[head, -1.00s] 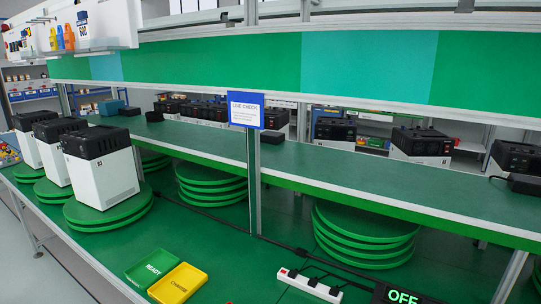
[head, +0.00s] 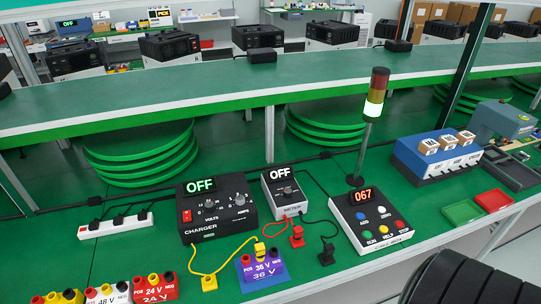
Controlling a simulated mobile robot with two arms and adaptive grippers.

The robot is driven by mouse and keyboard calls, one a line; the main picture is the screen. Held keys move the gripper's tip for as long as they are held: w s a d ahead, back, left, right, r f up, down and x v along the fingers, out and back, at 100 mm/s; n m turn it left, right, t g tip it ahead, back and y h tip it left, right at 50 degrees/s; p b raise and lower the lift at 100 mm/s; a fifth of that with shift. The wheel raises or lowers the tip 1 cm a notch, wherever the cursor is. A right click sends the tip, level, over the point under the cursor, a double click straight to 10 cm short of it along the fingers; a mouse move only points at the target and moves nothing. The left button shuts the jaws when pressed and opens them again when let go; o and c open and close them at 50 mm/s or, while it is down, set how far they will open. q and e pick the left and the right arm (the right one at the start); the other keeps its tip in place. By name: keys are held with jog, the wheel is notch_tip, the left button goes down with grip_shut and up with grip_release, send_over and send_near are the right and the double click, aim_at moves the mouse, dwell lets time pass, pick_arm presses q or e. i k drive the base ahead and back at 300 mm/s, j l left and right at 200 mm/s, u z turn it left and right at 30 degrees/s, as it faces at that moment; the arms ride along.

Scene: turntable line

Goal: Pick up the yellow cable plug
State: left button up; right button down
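A yellow plug (head: 209,283) lies on the green bench in the head view, at the end of a yellow cable (head: 196,262) in front of the black charger (head: 215,215). Another yellow plug (head: 260,249) shows at the back of the purple 36 V terminal block (head: 262,270), with a yellow cable running to it. The charger display reads OFF. Neither of my grippers is in view.
The meter (head: 287,192) has a red plug (head: 297,237) and a black plug (head: 327,255) in front of it. A 24 V block (head: 155,290) stands left. The call box (head: 369,219) and signal lamp (head: 375,93) stand right. A power strip (head: 115,225) is behind.

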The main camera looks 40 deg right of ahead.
aim_at(259, 249)
jog(key=z, duration=1.1)
